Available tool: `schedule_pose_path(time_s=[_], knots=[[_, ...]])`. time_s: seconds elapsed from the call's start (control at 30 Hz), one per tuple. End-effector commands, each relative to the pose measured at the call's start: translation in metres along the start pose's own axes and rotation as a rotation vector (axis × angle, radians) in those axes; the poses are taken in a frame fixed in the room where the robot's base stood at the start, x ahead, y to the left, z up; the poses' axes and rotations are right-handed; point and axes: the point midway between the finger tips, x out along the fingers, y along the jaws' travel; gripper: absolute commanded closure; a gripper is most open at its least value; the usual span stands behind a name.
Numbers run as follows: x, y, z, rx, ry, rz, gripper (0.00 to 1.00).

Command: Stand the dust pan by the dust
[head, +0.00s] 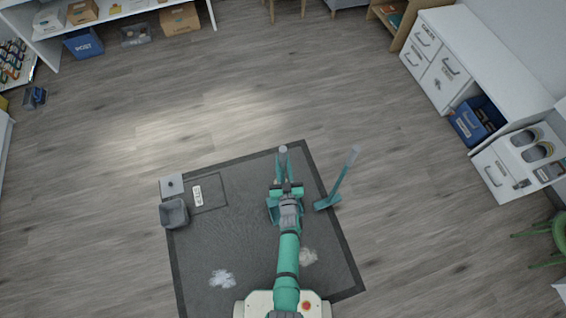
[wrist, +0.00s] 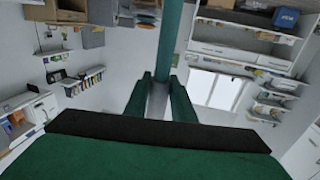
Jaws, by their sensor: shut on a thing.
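The dust pan stands roughly upright in my grasp, its grey handle end (head: 283,149) showing beyond my fingers in the head view. In the wrist view its teal pole (wrist: 172,45) runs between the fingers. My gripper (head: 283,167) is shut on the grey upper part of the handle. Its fingers (wrist: 160,95) lie on both sides of it. The pan itself is mostly hidden under my arm, so I cannot tell whether it touches the mat. A beige dust pile (head: 308,257) lies right of my forearm; a white pile (head: 222,279) lies to the left.
White cabinets (head: 470,60) stand far right. The middle floor is clear.

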Motion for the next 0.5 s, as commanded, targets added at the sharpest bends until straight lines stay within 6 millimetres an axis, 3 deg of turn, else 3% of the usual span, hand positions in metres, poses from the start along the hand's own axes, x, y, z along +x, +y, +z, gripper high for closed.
schedule_pose_path(time_s=[0.3, 0.33, 0.37, 0.4, 0.5], knots=[[0.0008, -0.0002, 0.0008, -0.001, 0.003, -0.001, 1.0], [0.0002, -0.0002, 0.0018, -0.001, 0.001, 0.0, 0.72], [0.0001, -0.0002, 0.0016, -0.001, 0.001, 0.0, 0.65], [0.0001, -0.0003, 0.0016, -0.001, 0.001, -0.001, 0.58], [0.0, -0.0004, 0.0017, -0.001, 0.0, -0.001, 0.58]])
